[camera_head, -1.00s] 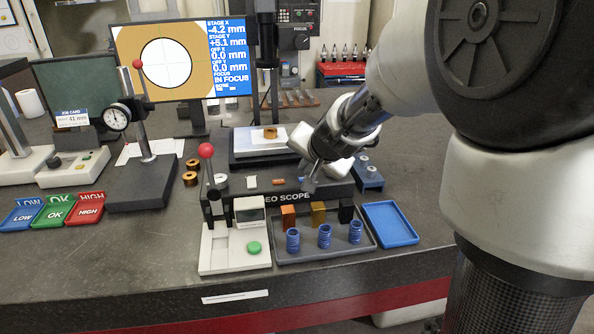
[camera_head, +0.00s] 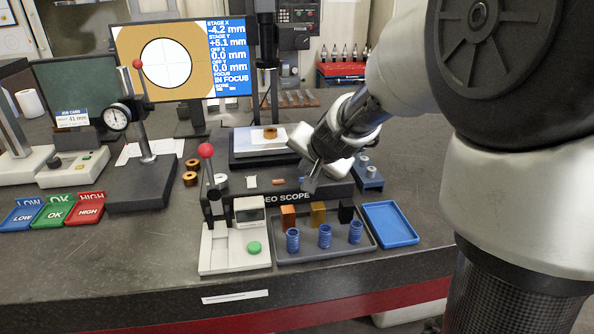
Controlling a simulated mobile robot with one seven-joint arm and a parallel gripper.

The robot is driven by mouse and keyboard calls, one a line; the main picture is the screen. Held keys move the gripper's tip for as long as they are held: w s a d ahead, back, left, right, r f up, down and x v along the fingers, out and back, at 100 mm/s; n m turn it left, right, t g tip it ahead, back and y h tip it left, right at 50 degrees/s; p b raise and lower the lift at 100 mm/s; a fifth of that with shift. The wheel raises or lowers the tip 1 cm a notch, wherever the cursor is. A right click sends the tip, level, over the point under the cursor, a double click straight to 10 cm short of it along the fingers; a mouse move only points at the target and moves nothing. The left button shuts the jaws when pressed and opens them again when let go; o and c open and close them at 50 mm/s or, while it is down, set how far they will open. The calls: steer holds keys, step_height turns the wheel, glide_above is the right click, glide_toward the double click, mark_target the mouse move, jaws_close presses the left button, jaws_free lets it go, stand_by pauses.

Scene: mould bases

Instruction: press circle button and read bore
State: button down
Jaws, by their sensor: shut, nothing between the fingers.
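The video scope (camera_head: 290,197) stands mid-table, a dark base with controls along its front top. A brass ring (camera_head: 270,132) sits on its lit stage. The monitor (camera_head: 120,50) shows a white circle in a tan field, with stage X -4.2 mm, stage Y +5.1 mm, both offsets 0.0 mm and IN FOCUS; the bore line at the bottom is too small to read. My gripper (camera_head: 310,185) is shut and empty, pointing down at the right part of the scope's front top. It hides the control beneath it; I cannot tell whether it touches.
LOW, OK and HIGH trays (camera_head: 53,215) lie at left, beside a dial gauge stand (camera_head: 148,185). In front are a white device with a green button (camera_head: 254,248), a grey tray (camera_head: 300,256) of blocks and blue springs, and an empty blue tray (camera_head: 390,223).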

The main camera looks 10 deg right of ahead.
steer(key=shift+f, duration=0.1)
steer(key=shift+f+b, duration=0.3)
steer(key=shift+b, duration=0.2)
steer(key=shift+f+b, duration=0.4)
stand_by(0.5)
stand_by(0.3)
steer(key=shift+r+p, duration=0.7)
steer(key=shift+r, duration=0.1)
step_height(320, 180, up, 5)
steer(key=p, duration=0.4)
steer(key=shift+p, duration=0.3)
